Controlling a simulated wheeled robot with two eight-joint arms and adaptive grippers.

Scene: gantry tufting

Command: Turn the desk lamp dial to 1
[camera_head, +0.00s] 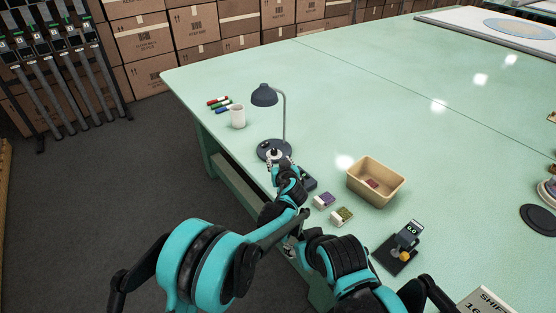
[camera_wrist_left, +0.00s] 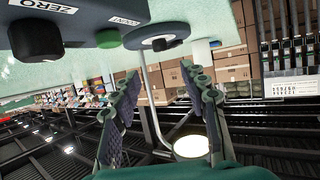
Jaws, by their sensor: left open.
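The dark desk lamp (camera_head: 264,96) stands near the left edge of the green table, its round base (camera_head: 262,147) flat on the top. My left gripper (camera_head: 274,160) is at the near side of that base, partly covering it. In the left wrist view my left gripper (camera_wrist_left: 160,85) is open, with nothing between its fingers. Beyond the fingertips the lamp base (camera_wrist_left: 150,30) carries a dark knob (camera_wrist_left: 168,43), and the lamp shade glows. The dial's setting is not readable. My right arm shows at the bottom; its gripper is not clear.
A dark box (camera_head: 309,183) stands beside my left wrist; the wrist view shows it with a ZERO label, a black knob (camera_wrist_left: 36,40) and a green button (camera_wrist_left: 109,39). A white mug (camera_head: 238,117), markers (camera_head: 220,103) and a tan bin (camera_head: 375,180) stand around.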

